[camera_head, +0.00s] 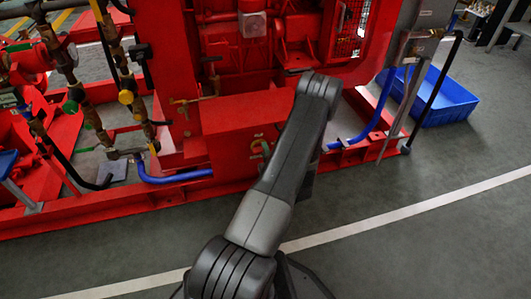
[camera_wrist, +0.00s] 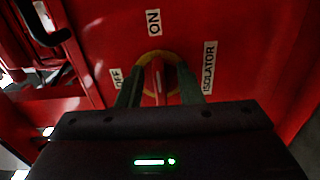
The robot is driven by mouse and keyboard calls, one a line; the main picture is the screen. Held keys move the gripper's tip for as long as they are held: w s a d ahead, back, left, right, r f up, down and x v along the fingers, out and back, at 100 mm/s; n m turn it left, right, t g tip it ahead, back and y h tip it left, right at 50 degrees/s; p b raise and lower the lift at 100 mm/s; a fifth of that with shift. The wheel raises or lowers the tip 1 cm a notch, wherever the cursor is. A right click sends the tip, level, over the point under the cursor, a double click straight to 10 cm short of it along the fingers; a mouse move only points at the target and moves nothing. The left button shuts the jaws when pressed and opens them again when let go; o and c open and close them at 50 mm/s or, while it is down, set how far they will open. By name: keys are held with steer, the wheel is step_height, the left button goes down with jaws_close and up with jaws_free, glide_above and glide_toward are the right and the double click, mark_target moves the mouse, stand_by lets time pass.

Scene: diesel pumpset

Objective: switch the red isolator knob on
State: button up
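The red isolator knob (camera_wrist: 158,80) sits on a yellow round base on a red panel in the wrist view. Its handle runs roughly up and down in the picture, in line with the "ON" label (camera_wrist: 153,22) above it. The "OFF" label (camera_wrist: 117,77) is to its left, partly covered by a finger. The "ISOLATOR" label (camera_wrist: 209,67) is to its right. My gripper (camera_wrist: 159,73) is open, with one finger on each side of the handle; gaps show between the handle and the fingers. In the head view my arm hides the gripper.
The red pumpset frame (camera_head: 240,130) fills the back. Brass valves and pipes (camera_head: 126,97) stand at its left. A blue hose (camera_head: 175,177) runs low along the frame. A blue crate (camera_head: 447,100) lies at right. The grey floor (camera_head: 430,240) in front is clear.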

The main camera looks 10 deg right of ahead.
steer(key=s+p, duration=0.3)
steer(key=s, duration=1)
steer(key=shift+s+d, duration=0.25)
steer(key=shift+s, duration=0.15)
stand_by(2.2)
